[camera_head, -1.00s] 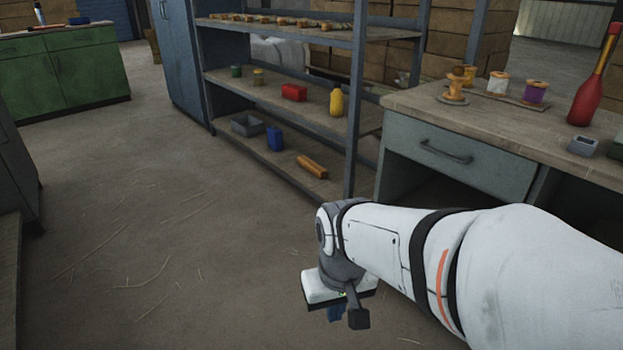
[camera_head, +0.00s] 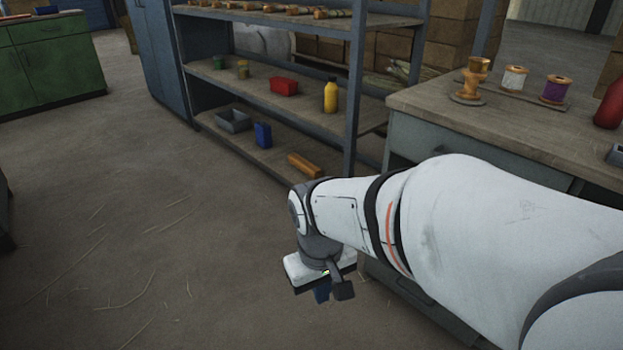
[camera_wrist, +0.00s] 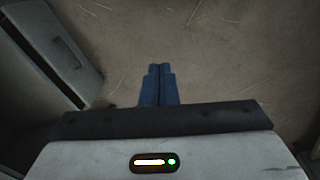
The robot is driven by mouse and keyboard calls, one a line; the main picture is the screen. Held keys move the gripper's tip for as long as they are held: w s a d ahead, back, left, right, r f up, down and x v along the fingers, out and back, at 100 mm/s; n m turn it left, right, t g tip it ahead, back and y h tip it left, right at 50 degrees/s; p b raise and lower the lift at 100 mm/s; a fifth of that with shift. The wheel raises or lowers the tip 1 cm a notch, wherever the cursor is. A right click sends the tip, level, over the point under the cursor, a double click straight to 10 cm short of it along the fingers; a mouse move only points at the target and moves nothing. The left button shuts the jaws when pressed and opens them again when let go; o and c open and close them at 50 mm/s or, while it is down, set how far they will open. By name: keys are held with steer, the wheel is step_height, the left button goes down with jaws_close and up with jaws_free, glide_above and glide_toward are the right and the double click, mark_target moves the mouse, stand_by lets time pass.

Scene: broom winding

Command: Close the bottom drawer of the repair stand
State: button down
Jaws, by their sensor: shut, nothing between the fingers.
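The grey stand with a wooden top (camera_head: 440,98) is at the right in the head view, partly hidden by my arm. Its upper drawer front (camera_head: 425,138) shows in part behind my arm and looks flush. Low down, a grey panel edge (camera_head: 425,305) shows beneath my arm. In the wrist view a grey drawer-like front (camera_wrist: 52,38) is at the upper left, with a dark strip along its edge; I cannot tell how far out it stands. My gripper (camera_head: 322,294) points down, shut and empty. Its blue fingertips (camera_wrist: 160,68) are right of that front, apart from it.
Spools (camera_head: 515,78) and a red bottle (camera_head: 610,105) stand on the top. An open shelf (camera_head: 270,100) with a yellow bottle (camera_head: 330,96) and boxes is behind my gripper. A green cabinet (camera_head: 50,62) is far left. The floor (camera_head: 130,220) at left is clear.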

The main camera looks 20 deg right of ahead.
steer(key=w+d+f+n+g+h+p, duration=0.25)
steer(key=w+d+f+n+h, duration=0.4)
steer(key=d+n, duration=0.35)
steer(key=w+d+f+n+g+h+p, duration=0.1)
steer(key=w+d+f+n+g+h, duration=0.2)
steer(key=w+d+f+n+h, duration=0.5)
steer(key=w+d+f+n+t+h+p, duration=0.1)
steer(key=w+d+f+n+t, duration=0.1)
steer(key=f+n+t, duration=0.6)
steer(key=w+d+f+n+t+h+p, duration=0.1)
steer(key=w+d+f+n+t, duration=0.2)
steer(key=f+n, duration=0.9)
steer(key=w+d+r+b, duration=0.1)
steer(key=w+d+b, duration=0.1)
steer(key=d, duration=0.4)
steer(key=w+d+n+t+b, duration=0.1)
steer(key=w+d+b, duration=0.1)
steer(key=d, duration=0.4)
steer(key=shift+w+d+r+n, duration=0.15)
steer(key=shift+w+r+n, duration=0.1)
steer(key=shift+r+n, duration=0.1)
steer(key=shift+w+y+b, duration=0.1)
steer(key=shift+y+b, duration=0.15)
steer(key=shift+b, duration=0.05)
